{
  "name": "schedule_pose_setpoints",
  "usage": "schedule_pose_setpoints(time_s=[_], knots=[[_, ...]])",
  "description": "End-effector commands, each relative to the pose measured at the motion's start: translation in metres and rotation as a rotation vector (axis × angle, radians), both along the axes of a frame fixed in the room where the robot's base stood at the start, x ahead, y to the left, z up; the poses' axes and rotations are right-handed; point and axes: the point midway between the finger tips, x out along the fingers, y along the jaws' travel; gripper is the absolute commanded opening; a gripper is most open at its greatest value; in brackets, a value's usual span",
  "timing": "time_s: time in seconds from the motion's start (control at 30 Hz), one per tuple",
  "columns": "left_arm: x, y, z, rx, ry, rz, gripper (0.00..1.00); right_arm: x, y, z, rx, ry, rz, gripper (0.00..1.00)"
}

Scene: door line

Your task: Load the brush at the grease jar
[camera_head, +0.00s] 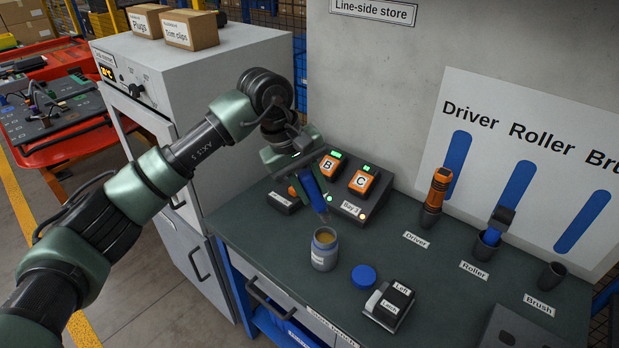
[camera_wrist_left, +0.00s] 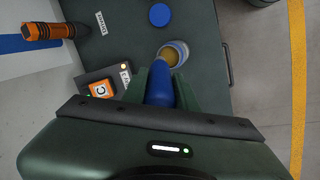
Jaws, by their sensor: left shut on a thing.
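My left gripper (camera_head: 300,172) is shut on the blue-handled brush (camera_head: 315,195) and holds it pointing down. The brush tip is above and slightly behind the grease jar (camera_head: 324,260) in the head view, apart from it. The jar is a small grey-blue pot, open at the top, with tan grease inside. In the left wrist view, the blue handle of the brush (camera_wrist_left: 159,86) reaches up between the fingers (camera_wrist_left: 160,92) toward the jar's mouth (camera_wrist_left: 174,52). A round blue lid (camera_head: 363,276) lies on the bench beside the jar. My right gripper is not in view.
The driver (camera_head: 435,195) and roller (camera_head: 494,230) stand in holders; the Brush holder (camera_head: 551,275) is empty. A charger (camera_head: 352,210) with orange packs sits behind the jar. A black-and-white block (camera_head: 390,303) lies in front. A grey cabinet (camera_head: 220,80) stands left.

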Motion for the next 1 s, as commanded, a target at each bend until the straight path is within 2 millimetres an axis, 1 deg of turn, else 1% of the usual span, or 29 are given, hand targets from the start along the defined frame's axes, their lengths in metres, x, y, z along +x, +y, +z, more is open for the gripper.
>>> schedule_pose_setpoints(time_s=[0.13,0.4,0.6,0.8,1.0], knots=[[0.003,-0.003,-0.008,-0.009,-0.004,0.014,0.0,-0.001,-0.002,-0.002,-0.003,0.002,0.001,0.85],[0.002,-0.003,-0.037,-0.007,-0.003,0.013,0.0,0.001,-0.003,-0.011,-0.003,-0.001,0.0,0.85],[0.003,-0.003,-0.053,-0.008,-0.004,0.011,0.0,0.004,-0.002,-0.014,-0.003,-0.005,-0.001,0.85],[0.003,-0.003,-0.059,-0.007,-0.006,0.011,0.0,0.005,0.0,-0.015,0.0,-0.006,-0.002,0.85],[0.003,-0.003,-0.059,-0.007,-0.006,0.011,0.0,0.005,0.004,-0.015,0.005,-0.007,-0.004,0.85]])
